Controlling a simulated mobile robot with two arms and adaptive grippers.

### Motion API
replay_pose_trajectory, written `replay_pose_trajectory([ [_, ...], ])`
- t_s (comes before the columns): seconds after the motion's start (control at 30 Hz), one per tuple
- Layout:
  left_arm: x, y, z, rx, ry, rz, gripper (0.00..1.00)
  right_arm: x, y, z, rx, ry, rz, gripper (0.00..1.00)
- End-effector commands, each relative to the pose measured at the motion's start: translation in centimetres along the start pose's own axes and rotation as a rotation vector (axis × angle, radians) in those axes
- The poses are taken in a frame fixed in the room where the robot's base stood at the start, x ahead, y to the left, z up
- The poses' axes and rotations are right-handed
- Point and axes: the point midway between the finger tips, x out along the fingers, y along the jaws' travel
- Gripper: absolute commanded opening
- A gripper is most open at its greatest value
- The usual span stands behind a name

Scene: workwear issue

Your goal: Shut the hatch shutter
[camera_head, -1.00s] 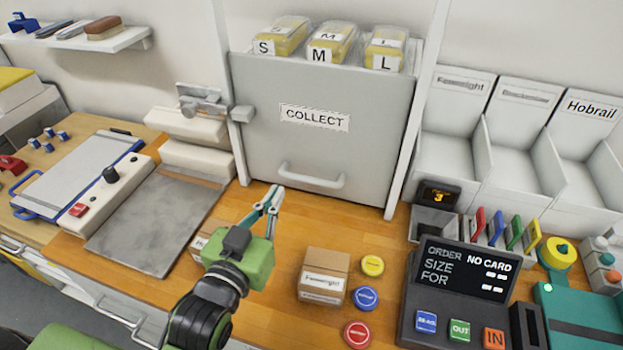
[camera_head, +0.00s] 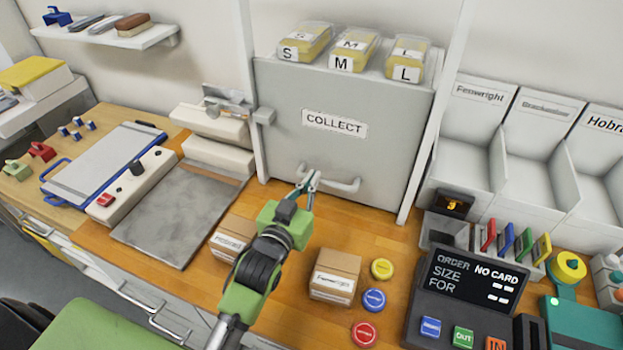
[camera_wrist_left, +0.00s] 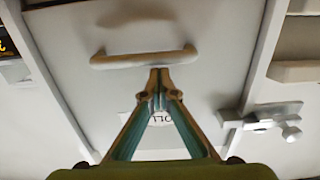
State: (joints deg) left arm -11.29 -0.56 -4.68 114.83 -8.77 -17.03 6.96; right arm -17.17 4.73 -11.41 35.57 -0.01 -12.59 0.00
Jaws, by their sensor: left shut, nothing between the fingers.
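The hatch shutter (camera_head: 372,104) is a flat grey panel with a COLLECT label, set between white upright posts. Its lower edge is at or close to the wooden counter; I cannot tell whether a gap is left. A bar handle (camera_head: 343,185) sits low on the panel. My left gripper (camera_head: 310,178) is shut and empty, its fingertips at the left part of the handle. In the left wrist view the shutter appears upside down, with the handle (camera_wrist_left: 145,58) just beyond the closed fingertips (camera_wrist_left: 159,74). Whether they touch is unclear. My right gripper is out of view.
A grey latch-like fitting (camera_head: 230,104) stands left of the hatch. Clear boxes marked S, M and L (camera_head: 354,50) show above the panel. Cartons (camera_head: 335,276) and coloured discs (camera_head: 374,300) lie on the counter, with an order terminal (camera_head: 470,290) at right.

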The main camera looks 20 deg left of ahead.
Motion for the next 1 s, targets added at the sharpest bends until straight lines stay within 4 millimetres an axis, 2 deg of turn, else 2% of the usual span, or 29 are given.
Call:
replay_pose_trajectory([
  [0.3, 0.0, 0.0, 0.3, 0.000, -0.001, 0.000, 0.00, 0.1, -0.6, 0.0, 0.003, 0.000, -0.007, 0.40],
  [0.53, 0.2, 0.0, 3.1, -0.001, -0.004, -0.001, 0.00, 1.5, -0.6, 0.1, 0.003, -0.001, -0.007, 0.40],
  [0.87, 0.1, 0.0, 3.2, 0.000, -0.012, -0.001, 0.00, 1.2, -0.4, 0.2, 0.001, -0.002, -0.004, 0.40],
  [1.0, 0.3, -0.1, 2.4, 0.000, -0.013, -0.001, 0.00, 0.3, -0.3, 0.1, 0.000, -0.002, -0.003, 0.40],
])
